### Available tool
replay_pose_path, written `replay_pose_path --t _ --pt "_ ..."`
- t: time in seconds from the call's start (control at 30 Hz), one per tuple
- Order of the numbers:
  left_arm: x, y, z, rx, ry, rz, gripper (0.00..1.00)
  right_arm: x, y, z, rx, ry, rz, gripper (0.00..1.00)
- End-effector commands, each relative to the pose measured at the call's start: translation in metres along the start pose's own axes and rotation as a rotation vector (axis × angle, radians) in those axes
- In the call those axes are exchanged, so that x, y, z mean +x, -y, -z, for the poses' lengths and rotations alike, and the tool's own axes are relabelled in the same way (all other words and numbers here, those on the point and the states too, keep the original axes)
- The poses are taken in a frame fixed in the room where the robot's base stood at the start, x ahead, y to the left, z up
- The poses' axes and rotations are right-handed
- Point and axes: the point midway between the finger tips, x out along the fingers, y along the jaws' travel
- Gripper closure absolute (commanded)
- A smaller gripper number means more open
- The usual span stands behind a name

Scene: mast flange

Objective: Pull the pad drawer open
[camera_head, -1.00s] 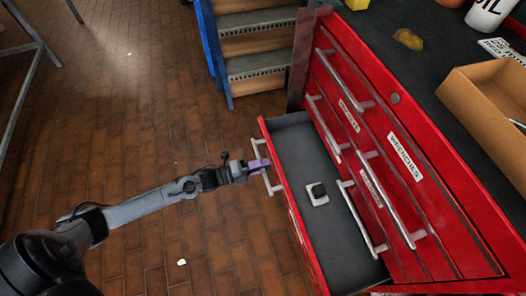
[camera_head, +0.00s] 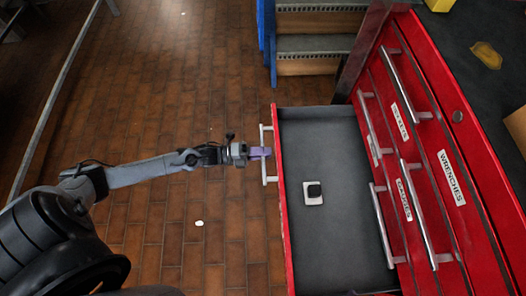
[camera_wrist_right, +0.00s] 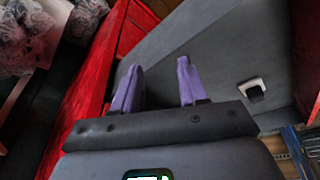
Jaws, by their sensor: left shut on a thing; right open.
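The open bottom drawer (camera_head: 330,235) has a red front (camera_head: 281,200), a grey lining and a silver bar handle (camera_head: 264,172). A small white-and-black item (camera_head: 313,193) lies inside. My left gripper (camera_head: 259,152) is shut on the handle, its purple fingers against the outer side of the drawer front. In the right wrist view my right gripper (camera_wrist_right: 157,88) is open with nothing between its purple fingers. The grey lining (camera_wrist_right: 215,45) and the white-and-black item (camera_wrist_right: 252,89) show beyond it. My right gripper does not show in the head view.
The red cabinet (camera_head: 440,130) at the right has several shut drawers with silver handles; one label (camera_head: 451,178) reads WRENCHES. Steps with a blue side frame (camera_head: 315,40) stand behind the drawer. The tiled floor (camera_head: 190,100) left of the drawer is mostly clear.

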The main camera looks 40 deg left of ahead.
Motion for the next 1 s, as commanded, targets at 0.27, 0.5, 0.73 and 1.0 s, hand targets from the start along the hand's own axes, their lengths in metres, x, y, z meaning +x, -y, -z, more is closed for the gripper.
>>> replay_pose_path --t 0.27,0.5,0.73,1.0 --pt "0.000 0.000 0.000 0.000 0.000 0.001 0.60 0.000 -0.001 0.000 -0.003 0.001 -0.003 0.57" --pt "0.000 0.000 0.000 0.000 0.000 0.000 0.60 0.000 -0.002 -0.001 -0.009 0.001 -0.007 0.57" --pt "-0.015 0.001 0.000 0.000 0.001 -0.002 0.60 -0.006 -0.003 0.002 -0.009 0.001 -0.007 0.57" --pt "-0.060 0.002 0.000 -0.001 0.001 -0.003 0.60 -0.020 -0.002 0.006 -0.006 0.000 -0.005 0.57"
